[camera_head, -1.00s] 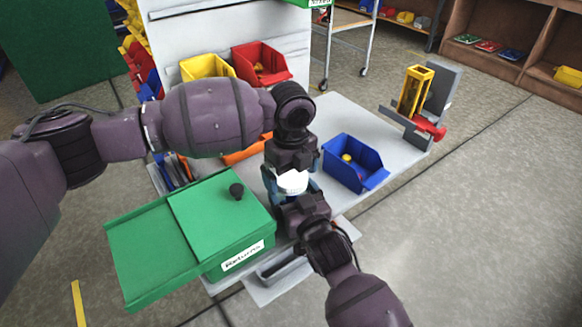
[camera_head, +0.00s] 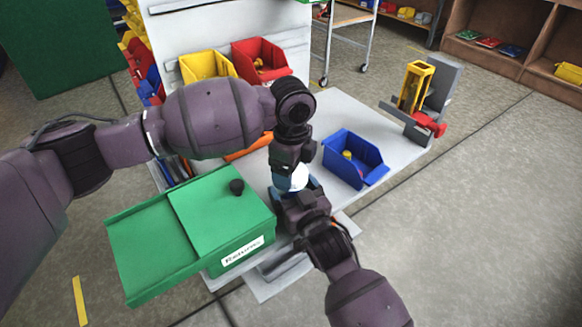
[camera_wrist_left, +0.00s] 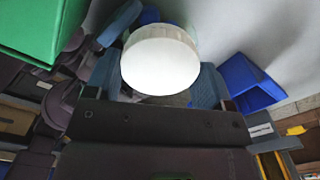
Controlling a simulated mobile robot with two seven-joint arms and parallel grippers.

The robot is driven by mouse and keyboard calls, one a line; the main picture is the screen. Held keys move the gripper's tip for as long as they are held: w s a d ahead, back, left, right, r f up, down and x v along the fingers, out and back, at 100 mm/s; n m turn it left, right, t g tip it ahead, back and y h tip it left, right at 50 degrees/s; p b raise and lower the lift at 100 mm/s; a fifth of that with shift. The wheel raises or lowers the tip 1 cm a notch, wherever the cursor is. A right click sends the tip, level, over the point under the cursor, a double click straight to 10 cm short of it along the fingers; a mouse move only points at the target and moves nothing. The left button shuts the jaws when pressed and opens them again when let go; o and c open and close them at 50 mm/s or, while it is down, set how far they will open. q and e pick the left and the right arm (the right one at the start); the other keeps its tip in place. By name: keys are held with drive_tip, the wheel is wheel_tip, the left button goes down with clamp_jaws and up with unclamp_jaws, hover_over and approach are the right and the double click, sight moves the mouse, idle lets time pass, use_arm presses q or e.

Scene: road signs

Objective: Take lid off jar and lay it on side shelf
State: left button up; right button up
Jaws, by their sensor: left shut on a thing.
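The white round lid (camera_head: 291,179) shows between my two grippers in the head view, partly covered by them. In the left wrist view, the lid (camera_wrist_left: 160,66) sits between the blue fingers of my left gripper (camera_wrist_left: 155,85), which is shut on it. My left gripper comes from above the lid in the head view. My right gripper (camera_head: 297,196) is close below it, at the same spot; its fingertips are mostly hidden, and I cannot tell what it holds. The jar's body is largely hidden. A low grey ledge (camera_head: 268,288) at the table's near side may be the side shelf.
A green box (camera_head: 215,210) labelled Returns stands left of the grippers, with a black knob on top. A blue bin (camera_head: 355,160) stands on the table to the right. Yellow (camera_head: 207,66) and red (camera_head: 262,62) bins are behind. The table's right part (camera_head: 385,140) is mostly clear.

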use_arm(q)
drive_tip(key=n, duration=1.1)
drive_tip(key=shift+r, duration=0.45)
drive_tip(key=shift+r, duration=0.65)
drive_tip(key=shift+r, duration=2.05)
use_arm(e)
drive_tip(key=o, duration=1.5)
